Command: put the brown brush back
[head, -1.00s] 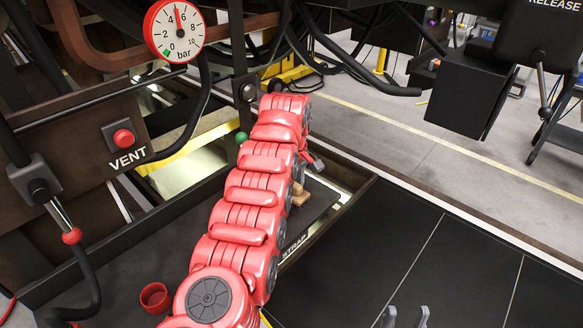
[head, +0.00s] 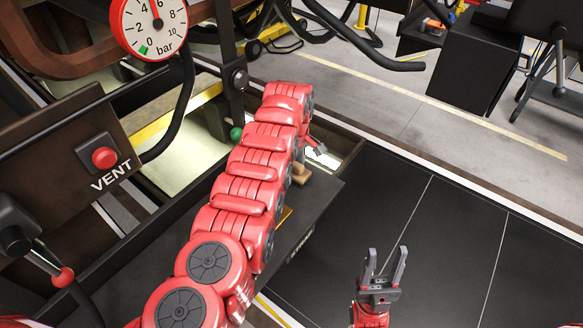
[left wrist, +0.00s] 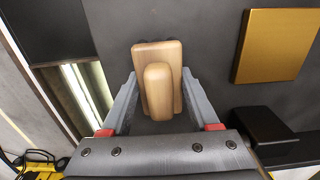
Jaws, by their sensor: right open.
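The brown brush (head: 301,172) is a small wooden block with a rounded grip, on the dark tray beyond my left arm. The left wrist view shows it from above (left wrist: 158,75), between the fingers of my left gripper (left wrist: 160,78). The fingertips lie close along both sides of the brush; I cannot tell whether they press on it. In the head view my left gripper (head: 316,147) is mostly hidden behind the red arm. My right gripper (head: 386,258) is open and empty above the black floor panels at lower right.
A dark tray (head: 318,205) with a STRAP label lies under the left arm. A gold square (left wrist: 278,45) and a black block (left wrist: 262,133) are beside the brush. A VENT button (head: 105,158) and pressure gauge (head: 149,22) stand at left. The black panels (head: 450,240) are clear.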

